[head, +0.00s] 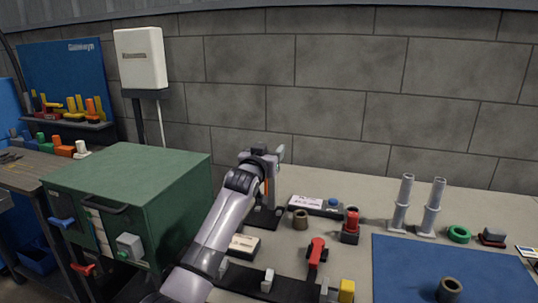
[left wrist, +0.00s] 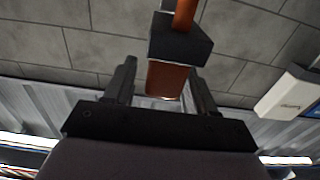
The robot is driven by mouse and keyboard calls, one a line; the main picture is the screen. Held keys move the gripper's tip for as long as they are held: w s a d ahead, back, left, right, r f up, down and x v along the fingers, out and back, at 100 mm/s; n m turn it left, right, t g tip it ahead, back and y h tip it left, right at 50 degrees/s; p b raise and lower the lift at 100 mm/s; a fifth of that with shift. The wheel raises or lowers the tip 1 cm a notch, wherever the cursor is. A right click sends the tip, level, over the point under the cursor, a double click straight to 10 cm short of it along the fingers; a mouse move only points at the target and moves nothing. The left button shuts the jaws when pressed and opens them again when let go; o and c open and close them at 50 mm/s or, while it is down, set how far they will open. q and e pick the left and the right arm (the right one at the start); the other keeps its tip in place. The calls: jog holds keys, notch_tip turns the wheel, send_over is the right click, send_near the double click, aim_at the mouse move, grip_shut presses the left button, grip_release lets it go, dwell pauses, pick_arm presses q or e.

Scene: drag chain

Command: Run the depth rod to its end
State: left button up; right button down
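An orange-brown piece (left wrist: 167,80) sits beneath a black block (left wrist: 180,42) in the left wrist view, and a narrow orange rod (left wrist: 185,14) rises from the block. I take this for the depth rod, but cannot be sure. My left gripper (left wrist: 160,78) has its two dark fingers apart, one on each side of the orange-brown piece. A gap shows at the left finger; contact at the right finger cannot be told. In the head view my left gripper (head: 268,165) is above the bench beside a dark upright stand (head: 264,217), partly hiding it. My right gripper is not in view.
A green cabinet (head: 135,185) stands left of my arm. Grey tubes (head: 402,203), a red-handled clamp (head: 316,252), a red-topped part (head: 350,226) and a ring (head: 300,219) stand to the right. A blue mat (head: 450,262) is mostly clear. A block wall (head: 330,95) is behind.

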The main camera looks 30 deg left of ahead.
pick_arm(q)
jog(key=shift+f, duration=0.25)
jog(key=shift+s, duration=0.15)
jog(key=v, duration=0.6)
jog(key=shift+s+b, duration=0.4)
jog(key=shift+d, duration=0.1)
